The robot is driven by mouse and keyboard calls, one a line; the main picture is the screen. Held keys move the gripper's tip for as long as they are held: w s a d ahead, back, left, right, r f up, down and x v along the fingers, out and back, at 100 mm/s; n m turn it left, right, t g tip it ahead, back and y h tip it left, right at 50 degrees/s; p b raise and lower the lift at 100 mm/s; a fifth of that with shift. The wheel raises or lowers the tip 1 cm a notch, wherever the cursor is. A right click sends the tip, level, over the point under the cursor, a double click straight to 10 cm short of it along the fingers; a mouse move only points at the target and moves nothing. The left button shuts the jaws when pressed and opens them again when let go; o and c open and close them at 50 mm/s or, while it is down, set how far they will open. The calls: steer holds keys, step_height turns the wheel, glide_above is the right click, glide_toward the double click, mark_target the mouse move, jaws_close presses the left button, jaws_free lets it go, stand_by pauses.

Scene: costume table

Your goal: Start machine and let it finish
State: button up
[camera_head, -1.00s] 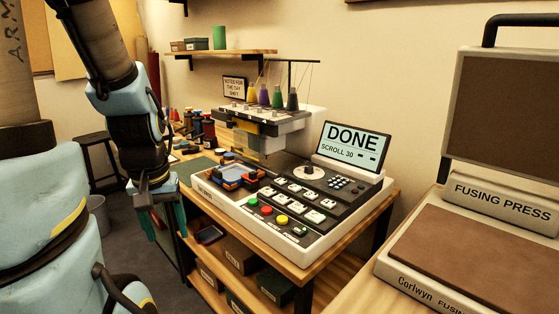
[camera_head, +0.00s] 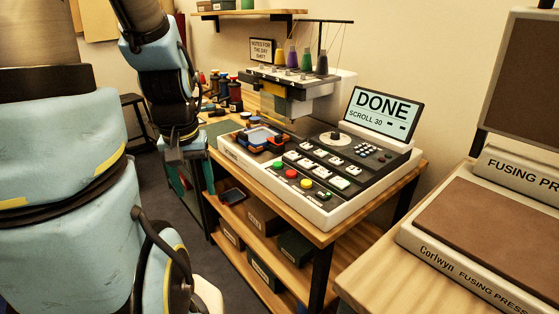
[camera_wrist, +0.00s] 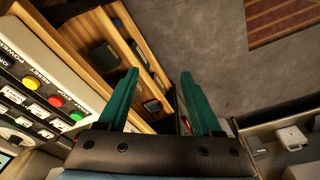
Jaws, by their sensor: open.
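The embroidery machine (camera_head: 230,153) stands on a wooden table. Its screen (camera_head: 382,114) reads "DONE" and "SCROLL 30". Green, red and yellow buttons sit on its front panel; the green button (camera_head: 277,165) also shows in the wrist view (camera_wrist: 76,115). A blue and orange hoop piece (camera_head: 258,138) lies under the machine's needle head. My gripper (camera_wrist: 155,88) is open and empty, with two teal fingers pointing down past the table's front edge, apart from the buttons. In the head view its fingers are mostly hidden beside the table.
The fusing press (camera_head: 480,220) stands on a wooden surface at the right. Boxes (camera_head: 297,247) fill the shelves under the table. The grey floor in front of the table is clear.

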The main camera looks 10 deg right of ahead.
steer(key=shift+c, duration=0.2)
jaws_close()
stand_by(0.6)
stand_by(1.1)
